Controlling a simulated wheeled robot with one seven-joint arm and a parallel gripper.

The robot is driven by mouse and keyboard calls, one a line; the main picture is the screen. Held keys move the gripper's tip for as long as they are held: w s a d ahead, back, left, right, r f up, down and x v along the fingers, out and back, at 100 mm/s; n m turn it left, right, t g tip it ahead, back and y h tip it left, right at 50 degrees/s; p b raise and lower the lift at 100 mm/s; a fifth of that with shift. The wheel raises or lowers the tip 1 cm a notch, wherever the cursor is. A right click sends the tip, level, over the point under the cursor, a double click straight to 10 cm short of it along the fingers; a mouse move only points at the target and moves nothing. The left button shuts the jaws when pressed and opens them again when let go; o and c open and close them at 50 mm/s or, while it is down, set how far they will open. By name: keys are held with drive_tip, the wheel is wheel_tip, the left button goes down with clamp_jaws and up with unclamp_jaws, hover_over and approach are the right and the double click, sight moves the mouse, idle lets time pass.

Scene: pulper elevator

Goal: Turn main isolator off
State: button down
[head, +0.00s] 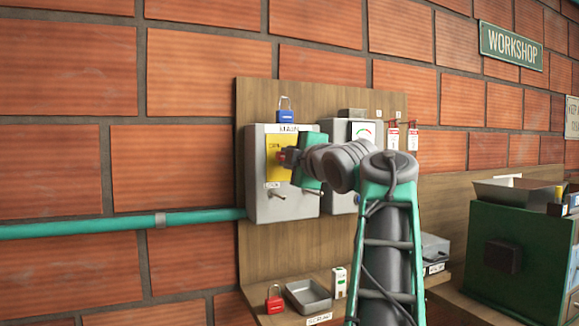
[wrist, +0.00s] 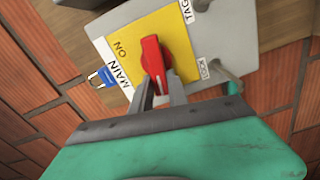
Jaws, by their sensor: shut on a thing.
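The main isolator is a grey box (head: 257,190) marked MAIN on the wooden board, with a yellow plate (head: 274,145). The yellow plate also shows in the wrist view (wrist: 124,70), with ON printed near the MAIN edge. Its red handle (wrist: 151,57) lies across the plate, and its upper end in the picture is not at the ON word. My gripper (wrist: 160,92) is shut on the red handle, one finger on each side of its near end. In the head view my gripper (head: 290,158) hides most of the handle.
A blue padlock (head: 286,115) sits above the box; a second grey box with a gauge (head: 364,131) stands to its right. A red padlock (head: 274,303) and an empty tray (head: 309,296) are on the shelf below.

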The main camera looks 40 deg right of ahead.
drive_tip(key=shift+f+n+b, duration=0.25)
drive_tip(key=shift+n+b, duration=0.3)
drive_tip(key=shift+n, duration=0.45)
drive_tip(key=c, duration=1.3)
unclamp_jaws()
drive_tip(key=v, duration=0.7)
drive_tip(key=shift+s+a+b, duration=0.2)
drive_tip(key=shift+s+b, duration=0.15)
drive_tip(key=shift+b, duration=0.05)
